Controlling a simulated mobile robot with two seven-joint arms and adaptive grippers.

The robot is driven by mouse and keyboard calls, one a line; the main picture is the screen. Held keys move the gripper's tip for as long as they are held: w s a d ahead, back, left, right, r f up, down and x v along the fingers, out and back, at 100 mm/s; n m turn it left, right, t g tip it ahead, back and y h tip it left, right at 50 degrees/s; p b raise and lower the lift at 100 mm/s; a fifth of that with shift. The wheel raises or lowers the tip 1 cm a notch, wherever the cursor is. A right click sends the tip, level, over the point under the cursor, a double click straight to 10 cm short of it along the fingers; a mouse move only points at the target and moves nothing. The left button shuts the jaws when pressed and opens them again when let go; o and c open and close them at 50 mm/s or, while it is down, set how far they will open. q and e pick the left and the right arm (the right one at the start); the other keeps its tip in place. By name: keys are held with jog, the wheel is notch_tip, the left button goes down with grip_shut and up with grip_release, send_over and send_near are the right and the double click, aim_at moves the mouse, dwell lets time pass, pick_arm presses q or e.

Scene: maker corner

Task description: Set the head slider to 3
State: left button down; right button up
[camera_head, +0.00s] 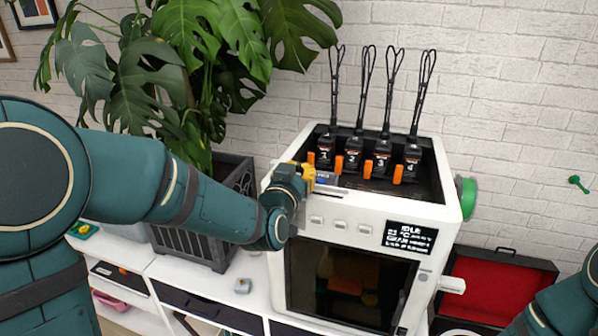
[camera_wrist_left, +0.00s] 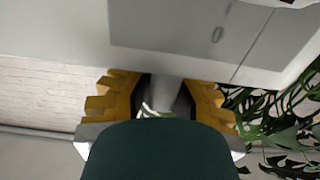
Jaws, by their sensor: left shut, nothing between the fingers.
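The white printer (camera_head: 372,208) stands on a white cabinet. In its open top sit several black heads numbered 1 to 4, such as head 1 (camera_head: 325,150) and head 3 (camera_head: 382,157), each with an orange tab and a black cable loop. A dark slot (camera_head: 330,191) runs along the top front edge, with a small blue part (camera_head: 324,178) just behind it. My left gripper (camera_head: 308,177), with yellow fingers, is shut and empty at the slot's left end. It hides that end, and I cannot tell the slider's position or any contact. The left wrist view shows the fingers (camera_wrist_left: 160,98).
Buttons (camera_head: 340,224) and a display reading IDLE (camera_head: 409,237) are on the printer's front. A green spool (camera_head: 467,197) is on its right side. A leafy plant (camera_head: 180,70) in a grey planter (camera_head: 232,172) stands left. A red-lined case (camera_head: 495,285) lies open at right.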

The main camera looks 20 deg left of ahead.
aim_at(325, 191)
pick_arm(q)
jog(key=d, duration=0.4)
jog(key=d+b, duration=0.1)
jog(key=d, duration=0.1)
jog(key=shift+s+d+f, duration=0.1)
jog(key=shift+s+f, duration=0.15)
jog(key=c, duration=1.2)
grip_release()
jog(key=shift+s, duration=0.1)
jog(key=o, duration=0.3)
jog(key=shift+s+r, duration=0.15)
jog(key=shift+r, duration=0.05)
jog(key=s, duration=0.7)
jog(key=shift+s+a, duration=0.15)
jog(key=shift+a, duration=0.1)
